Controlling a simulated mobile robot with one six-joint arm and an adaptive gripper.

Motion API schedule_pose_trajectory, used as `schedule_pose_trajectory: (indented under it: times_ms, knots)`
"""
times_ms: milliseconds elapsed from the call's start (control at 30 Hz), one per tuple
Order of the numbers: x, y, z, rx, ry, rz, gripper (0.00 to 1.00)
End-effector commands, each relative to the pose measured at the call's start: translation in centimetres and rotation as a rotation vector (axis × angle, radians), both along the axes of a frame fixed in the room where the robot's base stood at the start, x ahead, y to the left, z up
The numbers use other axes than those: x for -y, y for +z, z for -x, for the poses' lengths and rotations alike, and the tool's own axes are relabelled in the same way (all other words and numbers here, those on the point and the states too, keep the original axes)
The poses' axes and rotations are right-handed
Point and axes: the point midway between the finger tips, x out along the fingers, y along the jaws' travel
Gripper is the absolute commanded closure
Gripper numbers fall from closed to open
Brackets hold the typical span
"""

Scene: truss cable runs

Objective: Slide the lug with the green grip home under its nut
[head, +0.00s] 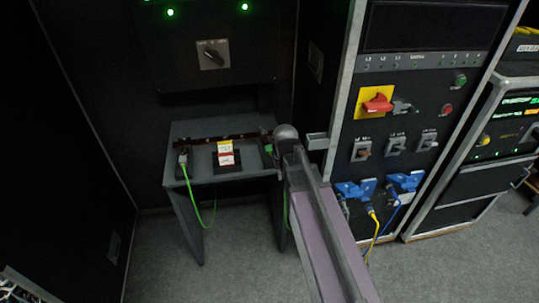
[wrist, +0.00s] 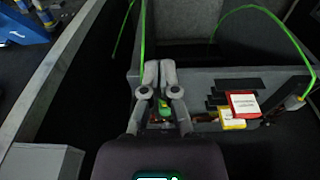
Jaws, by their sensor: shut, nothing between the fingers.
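The lug's green grip (wrist: 164,109) shows between and just below my gripper's fingers in the wrist view. In the head view a small green part (head: 268,149) shows at the right end of the bench, beside my arm's end. My gripper (wrist: 159,70) is shut and empty, its fingertips together just beyond the green grip. In the head view the gripper is mostly hidden by my arm. A brown bar (head: 215,138) runs along the back of the bench. The nut, and how far the lug sits under it, cannot be made out.
The grey bench (head: 205,172) carries a yellow, white and red tag (head: 226,153) in the middle and another lug (head: 183,160) with a green cable (head: 195,198) at the left. A rack panel (head: 410,120) with switches and blue plugs stands close on the right.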

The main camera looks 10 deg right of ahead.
Motion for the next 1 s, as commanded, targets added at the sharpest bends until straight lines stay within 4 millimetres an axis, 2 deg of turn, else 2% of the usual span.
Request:
schedule_pose_trajectory:
  times_ms: [33, 100, 200, 333, 467, 1000]
  knots:
    - [0.0, 0.2, -3.0, 0.026, 0.000, 0.000, 1.00]
    - [0.0, 0.3, -5.9, 0.062, 0.001, 0.001, 1.00]
    - [-0.1, 0.6, -9.4, 0.109, 0.001, 0.000, 1.00]
    - [-0.1, 0.8, -12.3, 0.151, 0.002, 0.000, 1.00]
    - [-0.1, 0.9, -13.2, 0.169, 0.002, 0.000, 1.00]
    - [-0.2, 0.5, -13.2, 0.169, 0.003, 0.000, 1.00]
